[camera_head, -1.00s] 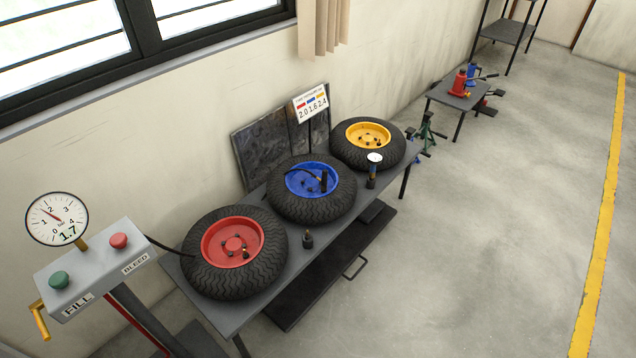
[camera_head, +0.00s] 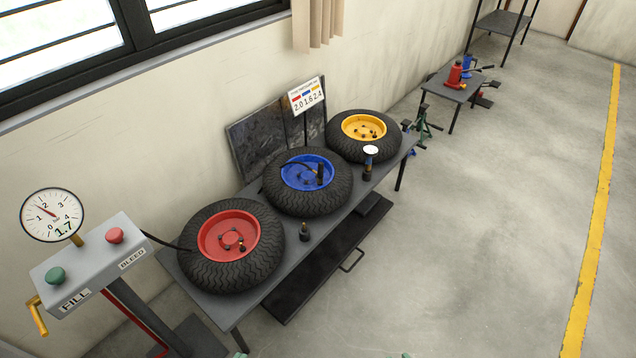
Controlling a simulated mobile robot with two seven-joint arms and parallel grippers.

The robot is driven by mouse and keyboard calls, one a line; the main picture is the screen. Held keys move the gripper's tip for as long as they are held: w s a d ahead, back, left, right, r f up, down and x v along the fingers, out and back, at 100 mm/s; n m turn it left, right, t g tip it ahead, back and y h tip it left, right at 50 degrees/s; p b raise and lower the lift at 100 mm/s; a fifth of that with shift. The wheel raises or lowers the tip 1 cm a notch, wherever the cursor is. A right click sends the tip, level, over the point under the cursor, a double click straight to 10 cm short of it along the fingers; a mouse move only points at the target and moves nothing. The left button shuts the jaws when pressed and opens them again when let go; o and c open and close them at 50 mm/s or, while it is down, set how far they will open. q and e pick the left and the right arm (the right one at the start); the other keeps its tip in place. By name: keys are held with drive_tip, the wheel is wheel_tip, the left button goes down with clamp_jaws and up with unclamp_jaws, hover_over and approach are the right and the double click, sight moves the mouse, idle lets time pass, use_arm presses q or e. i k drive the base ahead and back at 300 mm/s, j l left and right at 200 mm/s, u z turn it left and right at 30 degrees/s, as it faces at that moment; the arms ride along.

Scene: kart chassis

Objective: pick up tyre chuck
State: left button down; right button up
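The tyre chuck appears to be the upright black piece (camera_head: 320,174) on the blue-rimmed wheel (camera_head: 309,199), with a dark hose reaching it across the rim. I cannot tell whether it is seated on the valve. A red-rimmed wheel (camera_head: 205,275) and a yellow-rimmed wheel (camera_head: 366,147) lie flat beside it on the grey bench (camera_head: 222,308). Two pale green slivers at the bottom edge seem to be my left gripper (camera_head: 240,355) and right gripper (camera_head: 406,355). Both are well short of the chuck, and their fingers are cut off by the frame.
An inflator box (camera_head: 92,262) with green and red buttons stands at left; its dial reads 1.7. A small black fitting (camera_head: 304,232) and a hand gauge (camera_head: 369,162) stand on the bench's front side. A number sign (camera_head: 307,95) stands behind. Floor at right is clear.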

sight(319, 173)
drive_tip(key=i+l+u, duration=0.1)
drive_tip(key=u, duration=0.25)
drive_tip(key=i+l+u, duration=0.15)
drive_tip(key=u, duration=0.15)
drive_tip(key=i+l+u, duration=0.1)
drive_tip(key=l, duration=0.2)
drive_tip(key=i+l+u, duration=0.15)
drive_tip(key=l, duration=0.15)
drive_tip(key=i+l+u, duration=0.1)
drive_tip(key=l, duration=0.2)
drive_tip(key=i+l, duration=0.15)
drive_tip(key=l, duration=0.2)
drive_tip(key=i+l+u, duration=0.1)
drive_tip(key=l, duration=0.25)
drive_tip(key=i+l, duration=0.15)
drive_tip(key=l, duration=0.2)
drive_tip(key=i+l, duration=0.1)
drive_tip(key=l, duration=0.25)
drive_tip(key=i+l+u, duration=0.1)
drive_tip(key=l, duration=0.25)
